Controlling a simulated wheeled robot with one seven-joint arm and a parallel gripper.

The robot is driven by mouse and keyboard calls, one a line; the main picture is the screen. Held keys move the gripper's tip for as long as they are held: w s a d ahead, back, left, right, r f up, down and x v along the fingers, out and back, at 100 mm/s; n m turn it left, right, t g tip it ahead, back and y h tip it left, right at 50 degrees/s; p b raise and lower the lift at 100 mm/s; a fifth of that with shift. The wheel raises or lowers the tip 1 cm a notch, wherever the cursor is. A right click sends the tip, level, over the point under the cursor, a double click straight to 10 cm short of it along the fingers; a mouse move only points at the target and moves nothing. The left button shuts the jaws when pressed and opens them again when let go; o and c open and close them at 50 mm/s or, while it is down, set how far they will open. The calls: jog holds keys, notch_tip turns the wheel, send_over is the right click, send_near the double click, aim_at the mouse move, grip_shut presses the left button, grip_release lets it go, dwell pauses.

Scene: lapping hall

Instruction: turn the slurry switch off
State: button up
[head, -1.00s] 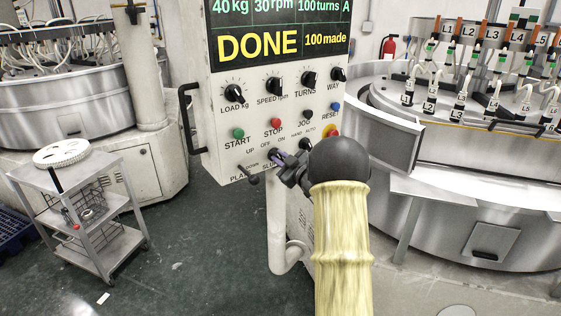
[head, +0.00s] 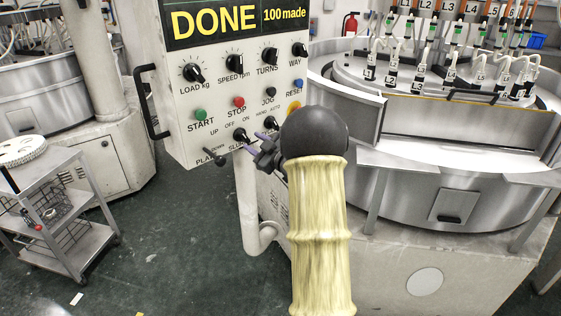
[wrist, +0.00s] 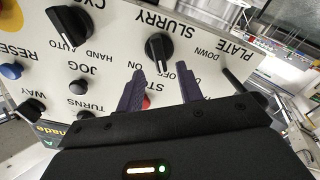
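The slurry switch is a black rotary knob (head: 240,135) on the lower edge of the pale control panel (head: 185,140), under OFF and ON labels. It shows upside down in the wrist view (wrist: 158,48), where its white mark points toward the labels; I cannot tell surely which one. My gripper (head: 258,153) is just to the lower right of the knob in the head view. In the wrist view its two purple fingers (wrist: 163,88) are apart with nothing between them, and the knob sits just beyond their tips.
The hand/auto knob (head: 270,123) is close on the right, and the plate lever (head: 215,157) sticks out at the left. START (head: 200,115) and STOP (head: 239,102) buttons lie above. A steel cart (head: 75,250) stands left; a lapping machine (head: 455,150) fills the right.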

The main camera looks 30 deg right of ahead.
jog(key=s+d+b, duration=0.2)
jog(key=s, duration=1)
jog(key=shift+s+b, duration=0.25)
jog(key=shift+b, duration=0.05)
jog(key=w+a+f+m+g+h+p, duration=0.2)
jog(key=a+m+g+h, duration=0.1)
jog(key=a+m+h, duration=0.15)
jog(key=s+a+f+m+g+p, duration=0.1)
jog(key=s+a+f+g, duration=0.1)
jog(key=s+a+g, duration=0.2)
jog(key=s+a+f+m+g+y+p, duration=0.1)
jog(key=s+a+f+g, duration=0.2)
jog(key=s+a, duration=0.6)
jog(key=s+a+f+m+g+p, duration=0.1)
jog(key=s+a+f+g, duration=0.2)
jog(key=s+a+g, duration=0.2)
jog(key=s+a, duration=0.2)
jog(key=s, duration=0.1)
jog(key=shift+m, duration=0.35)
